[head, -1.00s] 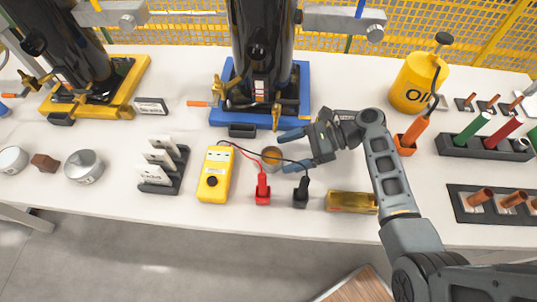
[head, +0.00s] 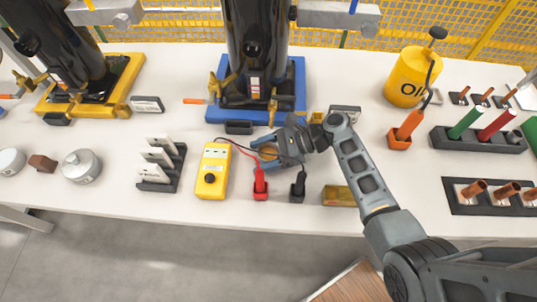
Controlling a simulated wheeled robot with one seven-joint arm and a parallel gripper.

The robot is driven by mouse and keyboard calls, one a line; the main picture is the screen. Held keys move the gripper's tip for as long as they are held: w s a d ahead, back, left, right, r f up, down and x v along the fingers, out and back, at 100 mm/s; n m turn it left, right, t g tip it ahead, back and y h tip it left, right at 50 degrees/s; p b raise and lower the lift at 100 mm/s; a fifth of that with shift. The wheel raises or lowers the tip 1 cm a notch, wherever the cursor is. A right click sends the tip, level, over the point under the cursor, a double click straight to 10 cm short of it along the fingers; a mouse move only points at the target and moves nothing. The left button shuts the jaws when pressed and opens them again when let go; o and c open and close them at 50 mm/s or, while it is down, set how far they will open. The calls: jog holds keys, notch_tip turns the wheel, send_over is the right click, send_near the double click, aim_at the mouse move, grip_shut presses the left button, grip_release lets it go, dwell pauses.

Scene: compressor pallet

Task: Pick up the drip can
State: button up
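A small round brown-topped can (head: 269,154), which I take to be the drip can, stands on the white bench behind the red probe. My gripper (head: 264,152) comes in from the right, its blue-tipped fingers spread, one on the far side of the can and one on the near side. The can sits between the fingers, and its right part is hidden by the gripper. I cannot tell whether either finger touches it. A black test lead crosses close to the can and fingers.
Close by are a yellow meter (head: 213,171), a red probe (head: 260,184) and a black probe (head: 298,185) in holders, and a brass block (head: 340,195). A blue pallet (head: 215,113) with a black compressor (head: 258,45) stands behind. A yellow oil can (head: 407,78) is at right.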

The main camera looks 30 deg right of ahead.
jog(key=c, duration=0.9)
